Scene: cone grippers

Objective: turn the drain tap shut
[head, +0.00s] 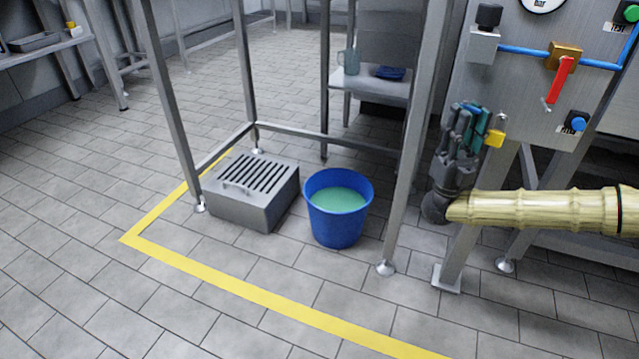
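The only tap-like thing I see is a valve with a red lever (558,84) on a brass body (565,54), set in a blue pipe on the grey panel at upper right. The lever hangs down, slanting to the left. I cannot tell whether it is the drain tap. My gripper (469,112) points up, left of the lever and apart from it. A teal piece (477,128) shows at its fingers, beside a yellow padlock (496,137). I cannot tell whether the fingers hold either.
A blue bucket (337,222) of green liquid stands on the floor beside a slotted metal box (245,210). Metal frame posts (410,140) rise near my gripper. The panel (520,85) also bears a blue button (579,123) and a green button (631,14). Floor at left is clear.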

